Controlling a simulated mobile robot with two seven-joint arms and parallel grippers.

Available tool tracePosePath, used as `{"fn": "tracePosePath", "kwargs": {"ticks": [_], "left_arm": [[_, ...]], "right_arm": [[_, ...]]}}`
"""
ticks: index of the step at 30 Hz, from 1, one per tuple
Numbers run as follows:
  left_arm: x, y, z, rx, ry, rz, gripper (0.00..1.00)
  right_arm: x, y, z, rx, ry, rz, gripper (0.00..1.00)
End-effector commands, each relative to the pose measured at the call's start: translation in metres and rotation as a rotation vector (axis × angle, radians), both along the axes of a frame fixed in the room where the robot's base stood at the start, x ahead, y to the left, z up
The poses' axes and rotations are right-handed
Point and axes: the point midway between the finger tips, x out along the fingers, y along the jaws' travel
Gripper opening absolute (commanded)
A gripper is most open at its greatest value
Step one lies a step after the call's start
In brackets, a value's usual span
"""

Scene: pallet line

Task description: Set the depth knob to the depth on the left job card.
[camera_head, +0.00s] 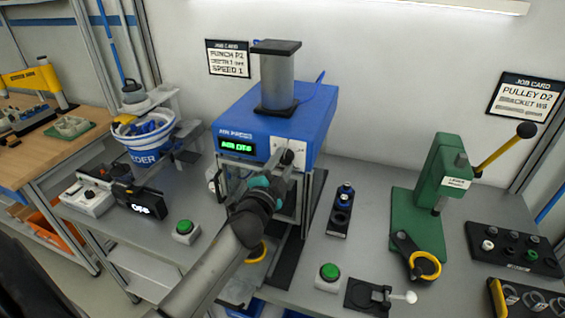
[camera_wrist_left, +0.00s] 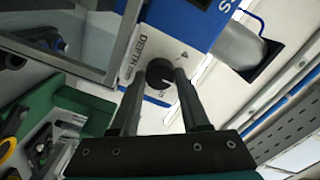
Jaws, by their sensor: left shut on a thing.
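The left job card (camera_head: 228,58) hangs on the wall at the back left. It reads PUNCH P2, a depth line too blurred for me to read, and SPEED 1. The depth knob (camera_wrist_left: 159,74) is a dark round knob on the white front panel (camera_head: 280,143) of the blue press (camera_head: 262,112). Next to it the wrist view shows the word DEPTH and a 4. My left gripper (camera_head: 286,160) is shut on the knob, with one finger on each side in the left wrist view (camera_wrist_left: 162,80). The knob is mostly hidden in the head view. My right gripper is not in view.
A green display (camera_head: 236,146) is lit on the press. Green buttons (camera_head: 185,229) and (camera_head: 329,272) stand on the bench. A green lever press (camera_head: 440,180) stands to the right, and a striped feeder bowl (camera_head: 143,133) to the left. My left arm crosses the press's front.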

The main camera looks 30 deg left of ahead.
Motion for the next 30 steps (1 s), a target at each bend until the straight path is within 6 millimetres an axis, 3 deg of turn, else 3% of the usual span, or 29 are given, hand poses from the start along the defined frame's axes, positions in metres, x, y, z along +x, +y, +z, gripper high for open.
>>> {"fn": "tracePosePath", "kwargs": {"ticks": [14, 15, 23, 30], "left_arm": [[-0.0002, 0.0, -0.0006, 0.015, 0.005, -0.001, 0.0], [-0.0002, 0.0, -0.0006, 0.014, 0.004, -0.001, 0.47], [-0.0001, 0.0, -0.0004, 0.014, 0.004, -0.001, 0.76], [-0.0004, -0.0001, -0.0002, 0.015, 0.004, 0.0, 0.76]], "right_arm": [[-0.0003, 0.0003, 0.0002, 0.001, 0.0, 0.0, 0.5], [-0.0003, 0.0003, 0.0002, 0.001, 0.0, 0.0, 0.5], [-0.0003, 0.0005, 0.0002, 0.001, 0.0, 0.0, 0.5], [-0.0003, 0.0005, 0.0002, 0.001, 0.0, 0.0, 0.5]]}}
